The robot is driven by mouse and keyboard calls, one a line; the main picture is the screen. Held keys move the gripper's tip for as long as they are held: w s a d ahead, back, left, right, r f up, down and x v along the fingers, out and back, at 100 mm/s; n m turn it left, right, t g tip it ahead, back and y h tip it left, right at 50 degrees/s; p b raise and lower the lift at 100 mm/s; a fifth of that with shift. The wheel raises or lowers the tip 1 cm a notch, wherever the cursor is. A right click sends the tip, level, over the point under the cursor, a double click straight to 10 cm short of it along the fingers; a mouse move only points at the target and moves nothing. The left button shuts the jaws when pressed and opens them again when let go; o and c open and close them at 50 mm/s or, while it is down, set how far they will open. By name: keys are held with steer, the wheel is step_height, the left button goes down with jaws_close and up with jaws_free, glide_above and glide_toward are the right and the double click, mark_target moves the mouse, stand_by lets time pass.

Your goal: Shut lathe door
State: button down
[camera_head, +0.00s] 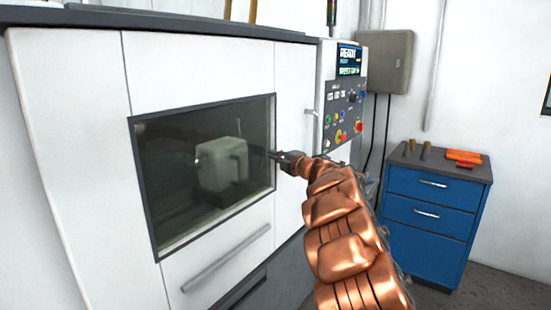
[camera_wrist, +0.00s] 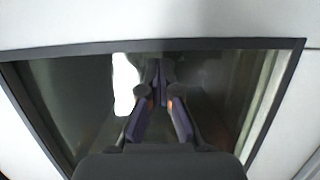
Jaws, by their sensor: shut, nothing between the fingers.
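The lathe door (camera_head: 215,75) is a white panel with a dark-framed window (camera_head: 165,190) on the front of the white lathe. I see only thin seams along its sides and no wide gap. A long grey bar handle (camera_head: 227,258) runs below the window. My gripper (camera_head: 272,155) is at the window's right edge in the head view, its fingers pointing left. In the wrist view my gripper (camera_wrist: 158,85) is shut and empty in front of the window glass (camera_wrist: 215,85). I cannot tell whether the fingertips touch the glass or frame.
A control panel (camera_head: 345,100) with buttons and a screen stands right of the door, with a small handle (camera_head: 312,112) beside it. A blue drawer cabinet (camera_head: 430,215) with orange items (camera_head: 464,157) on top stands at the right. A grey box (camera_head: 385,60) hangs on the wall.

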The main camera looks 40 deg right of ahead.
mark_target(262, 155)
steer(key=a, duration=0.1)
steer(key=s+a+b, duration=0.1)
steer(key=a, duration=0.1)
steer(key=shift+s+f, duration=0.1)
steer(key=s+b, duration=0.2)
steer(key=s, duration=0.7)
steer(key=shift+s+d, duration=0.25)
steer(key=shift+d, duration=0.15)
